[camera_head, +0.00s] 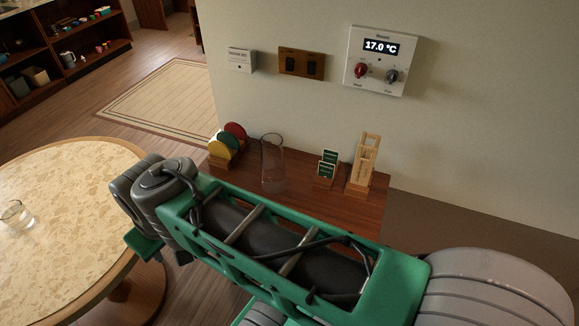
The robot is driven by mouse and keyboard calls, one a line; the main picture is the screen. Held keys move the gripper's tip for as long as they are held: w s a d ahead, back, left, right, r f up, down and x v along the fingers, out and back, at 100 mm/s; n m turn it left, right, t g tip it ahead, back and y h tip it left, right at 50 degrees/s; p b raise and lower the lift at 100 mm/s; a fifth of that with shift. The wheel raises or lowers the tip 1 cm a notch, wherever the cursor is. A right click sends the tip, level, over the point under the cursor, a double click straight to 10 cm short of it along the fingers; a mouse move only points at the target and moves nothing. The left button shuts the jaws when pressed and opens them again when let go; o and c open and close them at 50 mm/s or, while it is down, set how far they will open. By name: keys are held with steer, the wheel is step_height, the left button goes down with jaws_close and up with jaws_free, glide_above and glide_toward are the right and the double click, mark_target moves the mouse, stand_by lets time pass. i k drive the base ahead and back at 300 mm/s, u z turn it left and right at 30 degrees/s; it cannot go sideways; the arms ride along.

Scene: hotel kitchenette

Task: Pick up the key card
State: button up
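Two small green cards with pale print, which look like key cards (328,157), stand one above the other in a small wooden holder (323,183). The holder is on the dark wooden console (225,174) against the wall. The print is too small to read. My arm crosses the lower middle of the view, in front of the console. My gripper does not show, so I cannot see whether it is open or what it is near.
A taller wooden holder (361,187) stands right of the cards. A clear glass (272,165) and a rack of coloured discs (222,147) stand left. A round table (60,190) with a glass (16,214) is at left. A thermostat (375,60) and switches (302,64) are on the wall.

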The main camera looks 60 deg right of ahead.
mark_target(327, 169)
steer(key=u, duration=0.75)
steer(key=k, duration=0.8)
